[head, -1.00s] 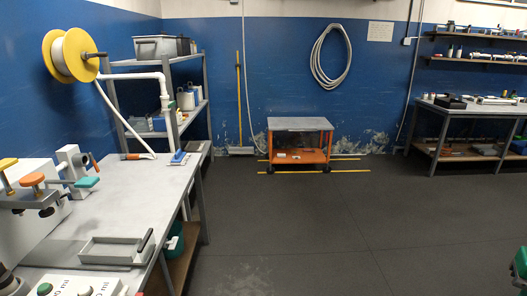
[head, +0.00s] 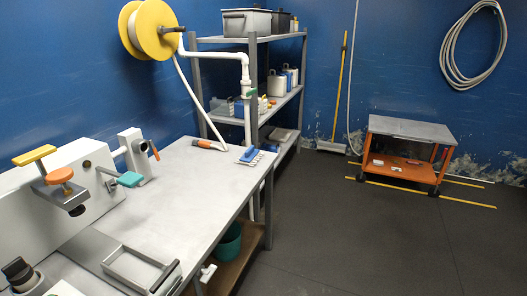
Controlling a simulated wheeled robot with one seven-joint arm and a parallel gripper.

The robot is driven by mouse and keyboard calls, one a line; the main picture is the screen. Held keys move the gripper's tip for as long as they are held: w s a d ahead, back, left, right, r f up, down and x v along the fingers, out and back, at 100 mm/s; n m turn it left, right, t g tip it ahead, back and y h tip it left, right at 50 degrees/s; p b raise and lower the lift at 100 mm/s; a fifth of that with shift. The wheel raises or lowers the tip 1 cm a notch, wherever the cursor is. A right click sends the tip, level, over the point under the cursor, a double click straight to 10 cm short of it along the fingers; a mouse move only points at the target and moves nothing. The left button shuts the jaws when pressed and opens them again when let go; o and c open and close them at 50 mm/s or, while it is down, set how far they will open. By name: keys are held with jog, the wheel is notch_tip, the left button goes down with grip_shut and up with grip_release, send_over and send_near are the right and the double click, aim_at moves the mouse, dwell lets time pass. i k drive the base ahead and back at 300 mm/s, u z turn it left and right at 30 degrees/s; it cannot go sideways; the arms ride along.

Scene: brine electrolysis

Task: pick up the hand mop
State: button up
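A small blue tool with a row of white tufts, which looks like the hand mop (head: 249,156), lies on the grey workbench (head: 190,190) near its far right edge. Its blue part points up and away, and the white tufts face the right edge. The long yellow-handled broom or mop (head: 340,95) stands against the back wall, well apart from the bench. My gripper is not in view.
An orange-handled tool (head: 208,145) and a white pipe with a hose (head: 245,90) are near the small tool. Clamps (head: 60,178) and a grey tray (head: 138,268) occupy the near left bench. An orange cart (head: 405,150) stands at the back. Floor on the right is clear.

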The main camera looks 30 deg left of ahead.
aim_at(252, 155)
jog(key=i, duration=2.3)
jog(key=u, duration=1.65)
jog(key=i, duration=1.45)
jog(key=z, duration=0.05)
